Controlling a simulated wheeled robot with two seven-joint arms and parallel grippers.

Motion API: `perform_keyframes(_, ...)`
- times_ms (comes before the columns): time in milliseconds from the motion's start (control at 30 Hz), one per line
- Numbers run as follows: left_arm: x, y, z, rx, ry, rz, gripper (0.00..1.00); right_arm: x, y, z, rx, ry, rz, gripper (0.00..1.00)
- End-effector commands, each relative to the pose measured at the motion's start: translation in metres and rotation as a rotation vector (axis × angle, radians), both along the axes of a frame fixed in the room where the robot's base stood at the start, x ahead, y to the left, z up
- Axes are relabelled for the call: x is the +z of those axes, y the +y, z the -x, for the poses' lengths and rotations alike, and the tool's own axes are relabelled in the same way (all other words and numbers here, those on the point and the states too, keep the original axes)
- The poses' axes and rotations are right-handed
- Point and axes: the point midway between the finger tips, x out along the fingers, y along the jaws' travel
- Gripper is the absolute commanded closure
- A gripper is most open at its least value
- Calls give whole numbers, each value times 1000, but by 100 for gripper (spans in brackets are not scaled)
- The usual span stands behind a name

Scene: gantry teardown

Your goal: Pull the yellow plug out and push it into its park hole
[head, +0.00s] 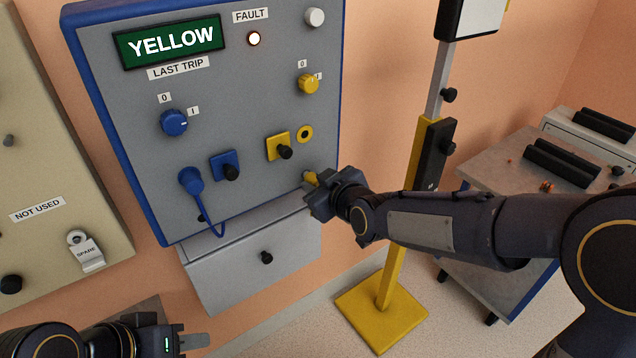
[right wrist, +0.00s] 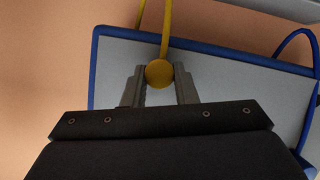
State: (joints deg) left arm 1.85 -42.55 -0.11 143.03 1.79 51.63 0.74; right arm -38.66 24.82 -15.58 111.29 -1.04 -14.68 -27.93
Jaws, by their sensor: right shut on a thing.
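The yellow plug shows in the head view (head: 310,178) at the lower right of the grey panel, and in the right wrist view as a round yellow end (right wrist: 158,73) with a yellow cable. My right gripper (head: 313,189) is shut on it; its two fingers flank the plug in the right wrist view (right wrist: 160,88). The gripper hides whether the plug touches the panel. A yellow ring (head: 305,133) is on the panel above it. A yellow square plate with a black knob (head: 278,146) is left of the ring. My left gripper (head: 192,341) is at the bottom left, its opening unclear.
A blue plug (head: 190,180) with a hanging cable is on the panel, left of a blue plate (head: 222,160). The display reads YELLOW (head: 171,42). A yellow stand (head: 392,280) and a grey cart (head: 540,190) are to the right. A drawer box (head: 230,265) is below.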

Motion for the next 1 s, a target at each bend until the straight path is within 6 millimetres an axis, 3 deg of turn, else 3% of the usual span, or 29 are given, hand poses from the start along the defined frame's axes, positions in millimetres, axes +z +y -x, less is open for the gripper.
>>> perform_keyframes(233,0,0,0,0,0,0,64,0,5,-8,0,0,1,100)
perform_keyframes(267,0,0,0,0,0,0,64,0,5,-8,0,1,1,72)
perform_keyframes(433,0,0,0,0,0,0,64,0,5,-7,0,0,0,50)
perform_keyframes(767,1,0,0,0,0,0,64,2,3,-5,0,0,0,49)
perform_keyframes(1000,7,0,0,0,0,0,64,18,-13,25,1,-2,-1,49)
